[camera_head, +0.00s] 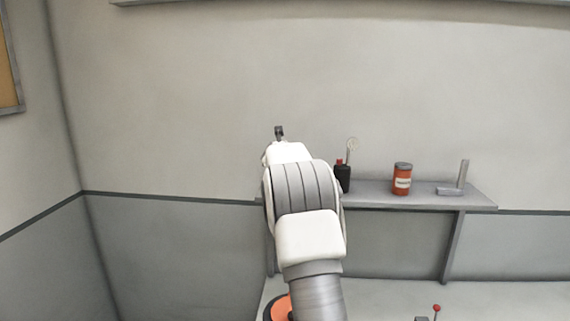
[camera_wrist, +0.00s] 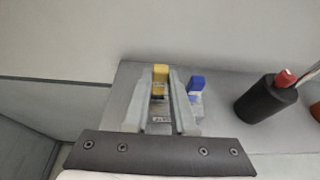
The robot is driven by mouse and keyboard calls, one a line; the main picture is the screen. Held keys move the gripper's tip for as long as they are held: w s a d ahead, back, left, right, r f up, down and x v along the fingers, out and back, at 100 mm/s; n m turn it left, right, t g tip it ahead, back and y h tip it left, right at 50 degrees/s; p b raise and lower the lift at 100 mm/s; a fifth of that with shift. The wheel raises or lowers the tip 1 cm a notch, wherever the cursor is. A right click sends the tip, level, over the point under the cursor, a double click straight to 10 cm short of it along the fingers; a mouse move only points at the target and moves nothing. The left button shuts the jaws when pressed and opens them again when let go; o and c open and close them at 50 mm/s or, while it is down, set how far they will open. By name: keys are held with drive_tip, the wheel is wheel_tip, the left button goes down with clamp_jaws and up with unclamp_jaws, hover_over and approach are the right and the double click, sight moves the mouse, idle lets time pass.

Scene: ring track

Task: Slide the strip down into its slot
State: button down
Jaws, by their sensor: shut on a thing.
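A strip with a yellow end (camera_wrist: 160,74) shows in the wrist view between the tips of my gripper (camera_wrist: 161,84). My gripper is shut on it, and the grey fingers hide its sides. A blue piece (camera_wrist: 196,82) with a paler lower part stands just right of the fingers, apart from the yellow end. I cannot make out the slot, nor whether the strip touches anything below. In the head view, my gripper (camera_head: 279,132) is a small dark tip above the left end of the shelf, and my arm hides the strip.
The grey shelf (camera_head: 440,194) runs along the wall. On it, right of my arm, stand a black holder (camera_head: 343,178) with a red top, an orange can (camera_head: 402,180) and a grey L-shaped stand (camera_head: 455,185). The black holder (camera_wrist: 266,99) is right of my gripper.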

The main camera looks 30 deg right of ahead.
drive_tip(key=shift+f+b, duration=0.5)
drive_tip(key=shift+f, duration=0.2)
drive_tip(key=c, duration=0.7)
unclamp_jaws()
drive_tip(key=shift+o, duration=0.2)
drive_tip(key=b+v, duration=0.4)
drive_tip(key=v, duration=1.3)
drive_tip(key=shift+s, duration=0.2)
drive_tip(key=shift+a+r, duration=0.1)
drive_tip(key=shift+a, duration=0.05)
